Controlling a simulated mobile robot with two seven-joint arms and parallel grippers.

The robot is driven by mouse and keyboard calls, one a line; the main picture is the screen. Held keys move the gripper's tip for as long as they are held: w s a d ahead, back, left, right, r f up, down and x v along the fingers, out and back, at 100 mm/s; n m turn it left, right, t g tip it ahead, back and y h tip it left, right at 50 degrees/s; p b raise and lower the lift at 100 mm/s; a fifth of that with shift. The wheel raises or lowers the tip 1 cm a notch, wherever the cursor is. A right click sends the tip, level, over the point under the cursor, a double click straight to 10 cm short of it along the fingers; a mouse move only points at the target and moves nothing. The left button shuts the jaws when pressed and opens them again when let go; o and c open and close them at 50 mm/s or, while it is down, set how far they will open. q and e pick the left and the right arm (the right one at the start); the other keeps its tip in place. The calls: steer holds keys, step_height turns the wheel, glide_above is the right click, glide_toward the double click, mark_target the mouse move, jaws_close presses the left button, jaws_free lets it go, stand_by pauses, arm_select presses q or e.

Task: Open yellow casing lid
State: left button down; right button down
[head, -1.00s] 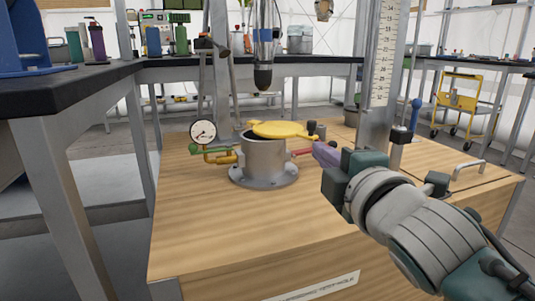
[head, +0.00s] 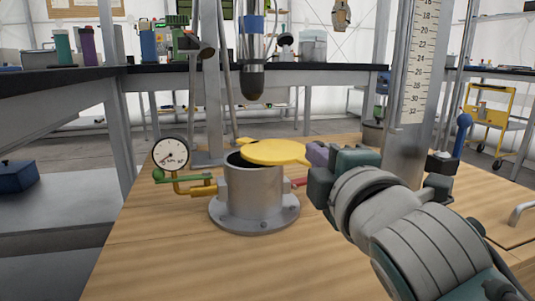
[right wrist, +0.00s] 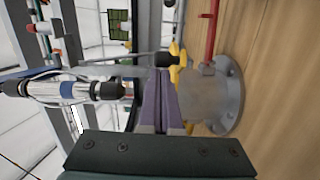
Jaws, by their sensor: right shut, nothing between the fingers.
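The yellow casing lid (head: 274,152) is a round disc with a tab on its right side. It sits shifted to the right on the grey flanged casing (head: 254,192), and a dark part of the opening shows at the left. My right gripper (head: 314,154) is shut and empty, its purple fingertips close by the lid's right tab; I cannot tell whether they touch. In the right wrist view the purple fingers (right wrist: 165,98) are together in front of the grey casing (right wrist: 222,98), with a yellow part (right wrist: 177,62) beyond them. My left gripper is not in view.
A pressure gauge (head: 171,154), a green-handled valve (head: 182,177) and yellow pipe stand left of the casing. A red handle (head: 299,182) is at its right. A dark-tipped tool (head: 252,82) hangs above. A scaled post (head: 408,90) stands right. The front wooden top is clear.

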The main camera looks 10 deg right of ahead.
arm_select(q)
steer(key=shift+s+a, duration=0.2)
arm_select(e)
steer(key=shift+s+a, duration=0.1)
